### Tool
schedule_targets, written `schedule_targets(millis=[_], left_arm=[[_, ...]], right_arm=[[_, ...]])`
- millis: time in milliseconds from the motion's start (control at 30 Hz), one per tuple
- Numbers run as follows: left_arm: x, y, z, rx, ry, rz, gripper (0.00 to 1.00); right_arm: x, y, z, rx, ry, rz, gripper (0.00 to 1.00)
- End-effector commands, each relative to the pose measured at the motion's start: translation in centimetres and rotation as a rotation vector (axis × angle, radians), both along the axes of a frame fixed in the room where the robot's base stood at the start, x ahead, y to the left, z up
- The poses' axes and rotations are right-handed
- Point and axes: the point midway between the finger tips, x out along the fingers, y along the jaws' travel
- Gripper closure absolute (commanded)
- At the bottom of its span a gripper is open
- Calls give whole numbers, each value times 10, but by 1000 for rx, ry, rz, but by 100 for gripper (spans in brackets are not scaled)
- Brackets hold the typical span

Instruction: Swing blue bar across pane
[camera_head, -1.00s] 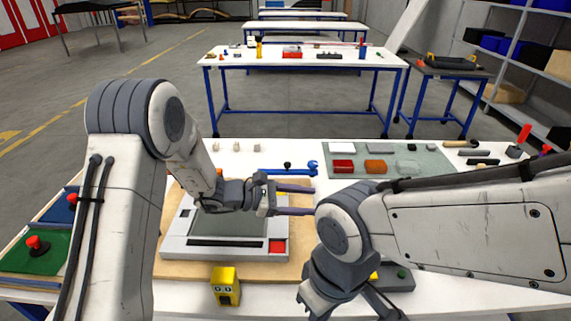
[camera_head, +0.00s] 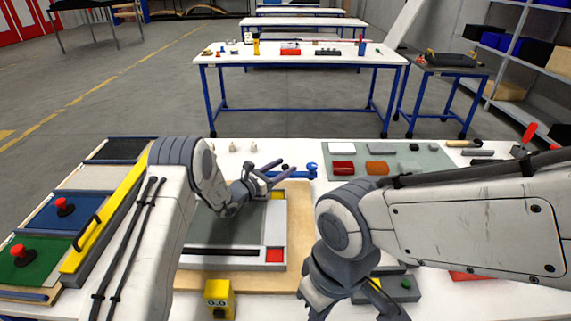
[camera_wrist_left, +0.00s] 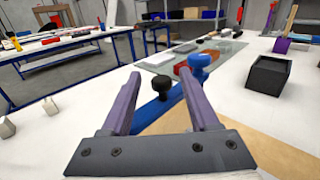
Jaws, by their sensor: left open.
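The blue bar (camera_head: 298,173) lies behind the far edge of the pane frame, with a blue knob (camera_head: 312,167) at its right end. In the left wrist view the bar (camera_wrist_left: 150,112) runs ahead between and below the fingers, with a black knob (camera_wrist_left: 160,86) and the taller blue knob (camera_wrist_left: 200,66) on it. The grey pane (camera_head: 240,228) sits in a light frame on a wooden board. My left gripper (camera_head: 281,166) is open and empty over the bar.
A yellow rail (camera_head: 115,213) with a black handle stands at the left beside coloured panels with red knobs. A yellow box (camera_head: 219,297) stands in front of the pane. A grey-green mat (camera_head: 437,160) with coloured blocks lies at the back right.

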Motion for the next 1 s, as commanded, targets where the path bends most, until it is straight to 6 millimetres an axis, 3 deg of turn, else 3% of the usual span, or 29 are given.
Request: schedule_targets(millis=[433,600,1000], left_arm=[[8,-11,0,0,0,-2,39],[8,-11,0,0,0,-2,100],[8,-10,0,0,0,-2,100]], right_arm=[[0,0,2,0,0,0,100],[0,0,2,0,0,0,100],[0,0,2,0,0,0,100]])
